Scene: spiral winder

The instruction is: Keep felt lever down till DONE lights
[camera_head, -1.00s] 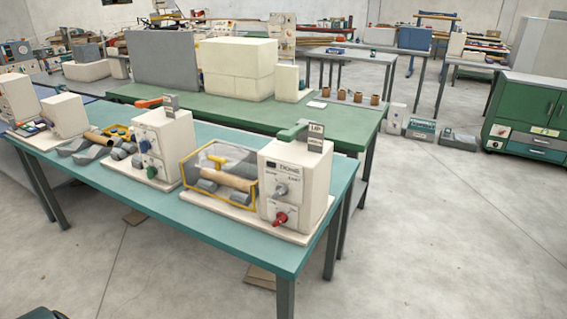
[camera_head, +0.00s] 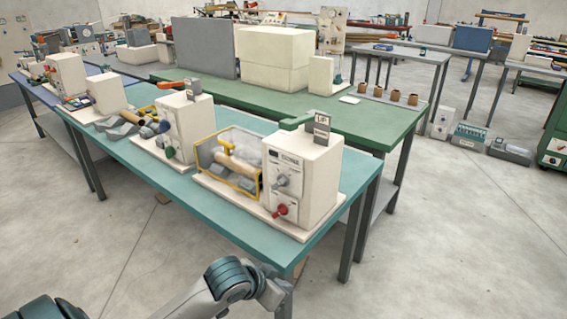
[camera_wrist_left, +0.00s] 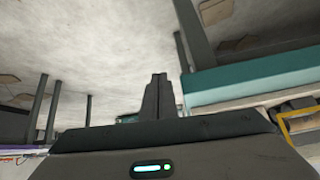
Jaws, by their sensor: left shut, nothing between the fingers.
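The nearest spiral winder (camera_head: 303,185) is a cream box with knobs, on a teal table. A green lever (camera_head: 295,122) lies roughly level on its top beside a grey plate (camera_head: 322,126); the plate's lettering is too small to be sure of. Its front has a small panel reading DONE (camera_head: 286,157); I cannot tell whether it is lit. I cannot tell which lever is the felt one. My left gripper (camera_wrist_left: 158,80) is shut and empty in the left wrist view, off the table's edge and apart from the winder. My right gripper is out of view.
A yellow-framed guard (camera_head: 226,174) surrounds rolls beside the nearest winder. A green table (camera_head: 365,123) stands behind. The floor (camera_head: 440,240) at right is clear.

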